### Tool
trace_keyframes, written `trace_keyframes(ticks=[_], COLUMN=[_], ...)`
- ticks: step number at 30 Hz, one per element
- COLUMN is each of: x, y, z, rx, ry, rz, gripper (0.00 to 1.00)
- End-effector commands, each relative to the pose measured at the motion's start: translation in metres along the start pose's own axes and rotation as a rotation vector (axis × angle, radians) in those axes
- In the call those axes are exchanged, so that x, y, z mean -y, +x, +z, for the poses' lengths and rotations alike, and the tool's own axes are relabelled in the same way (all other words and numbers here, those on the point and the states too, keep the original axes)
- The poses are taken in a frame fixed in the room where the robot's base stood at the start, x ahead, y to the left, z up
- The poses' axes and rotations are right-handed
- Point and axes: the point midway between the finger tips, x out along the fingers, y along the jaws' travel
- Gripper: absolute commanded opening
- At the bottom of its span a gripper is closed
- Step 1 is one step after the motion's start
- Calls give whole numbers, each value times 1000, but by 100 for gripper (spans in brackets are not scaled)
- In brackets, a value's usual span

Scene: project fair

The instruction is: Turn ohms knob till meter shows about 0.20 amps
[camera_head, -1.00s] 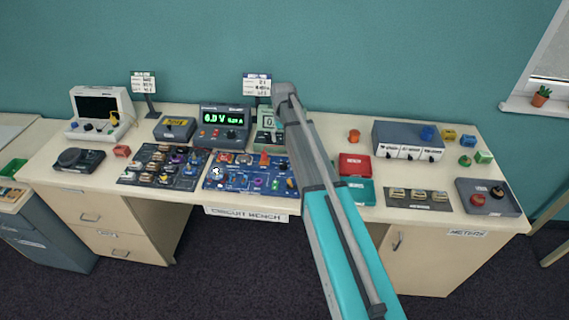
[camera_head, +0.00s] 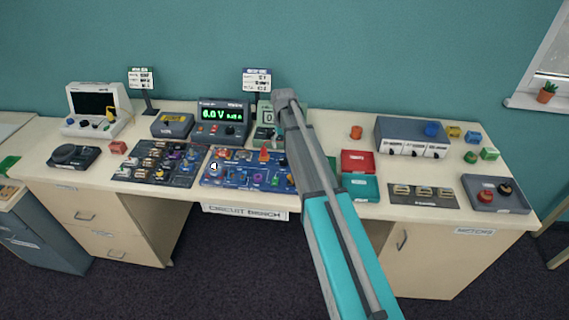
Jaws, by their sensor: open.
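The blue circuit board (camera_head: 240,182) lies on the bench with several knobs and parts on it. A white round part (camera_head: 213,167) sits at its left; I cannot tell which part is the ohms knob. The power supply (camera_head: 222,122) behind the board shows 6.0 V in green, with a smaller amps figure too blurred to read surely. A pale green meter (camera_head: 266,117) stands right of it, partly hidden by my arm; only a "0" shows on its display. My arm crosses the board's right side. My gripper is not visible in this view.
Left of the board lies a dark parts tray (camera_head: 158,163). To the right are a red tray (camera_head: 358,161), a teal tray (camera_head: 360,187), a grey box (camera_head: 412,137) and a grey tray (camera_head: 495,205). The bench front is bare around the sign (camera_head: 245,212).

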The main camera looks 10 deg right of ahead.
Motion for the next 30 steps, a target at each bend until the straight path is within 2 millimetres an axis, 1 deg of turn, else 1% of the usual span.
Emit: trace_keyframes(ticks=[1,3,24,30], x=[0,0,-1,-1], y=[8,13,66,77], z=[0,0,0,0], rx=[0,0,0,0], ry=[0,0,1,1], rz=[0,0,0,0], gripper=[81,81,81,81])
